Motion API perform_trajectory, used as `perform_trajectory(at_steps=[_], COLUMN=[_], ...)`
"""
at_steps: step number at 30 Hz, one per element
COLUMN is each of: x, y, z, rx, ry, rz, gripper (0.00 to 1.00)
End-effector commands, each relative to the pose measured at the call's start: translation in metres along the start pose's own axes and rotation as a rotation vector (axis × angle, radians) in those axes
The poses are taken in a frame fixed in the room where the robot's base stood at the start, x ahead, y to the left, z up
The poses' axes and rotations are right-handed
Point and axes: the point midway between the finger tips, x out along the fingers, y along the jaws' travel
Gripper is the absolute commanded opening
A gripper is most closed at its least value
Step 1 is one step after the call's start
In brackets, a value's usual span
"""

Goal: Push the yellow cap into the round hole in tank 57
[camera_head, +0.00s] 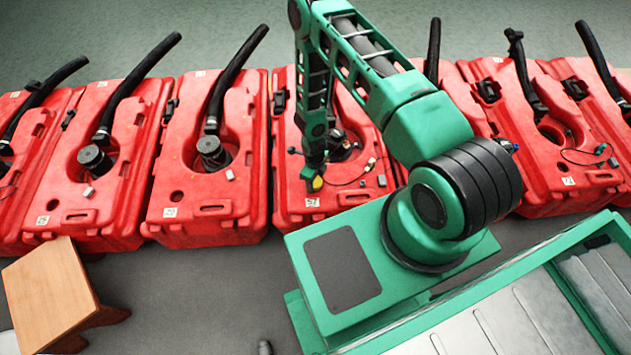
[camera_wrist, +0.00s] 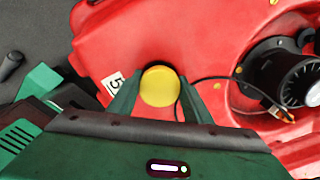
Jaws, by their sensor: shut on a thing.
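The yellow cap (camera_wrist: 160,87) is held between the two fingers of my gripper (camera_wrist: 155,98) in the wrist view. In the head view the cap (camera_head: 317,184) shows as a small yellow spot at the gripper's tip, over the near left part of tank 57 (camera_head: 293,215). Tank 57 is red and carries a white number label (camera_head: 312,202), which also shows partly in the wrist view (camera_wrist: 114,85). The round hole is not visible; the cap and gripper may cover it. I cannot tell whether the cap touches the tank.
A black round fitting (camera_wrist: 288,80) with a thin cable lies right of the cap in the wrist view. Red tanks with black hoses stand on both sides, such as the left neighbour (camera_head: 212,190). A wooden stool (camera_head: 50,290) stands at the lower left on grey floor.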

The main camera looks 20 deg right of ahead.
Motion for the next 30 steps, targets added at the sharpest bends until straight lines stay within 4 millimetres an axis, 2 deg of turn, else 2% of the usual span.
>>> perform_trajectory(at_steps=[1, 9, 10, 12, 24, 25, 26, 30], x=[0.0064, 0.0096, 0.0098, 0.01, 0.0103, 0.0103, 0.0103, 0.0103], y=[0.004, 0.003, 0.0029, 0.0031, 0.0069, 0.007, 0.0071, 0.0071], z=[-0.0001, 0.0017, 0.0019, 0.0023, 0.0049, 0.005, 0.0051, 0.0051], rx=[0.0, 0.0, 0.0, 0.0, -0.001, -0.001, -0.001, -0.001], ry=[0.0, 0.001, 0.001, 0.001, -0.003, -0.003, -0.003, -0.003], rz=[0.007, 0.01, 0.01, 0.01, 0.016, 0.016, 0.016, 0.016], gripper=[0.24, 0.24, 0.5, 0.67, 0.67, 0.59, 0.56, 0.55])
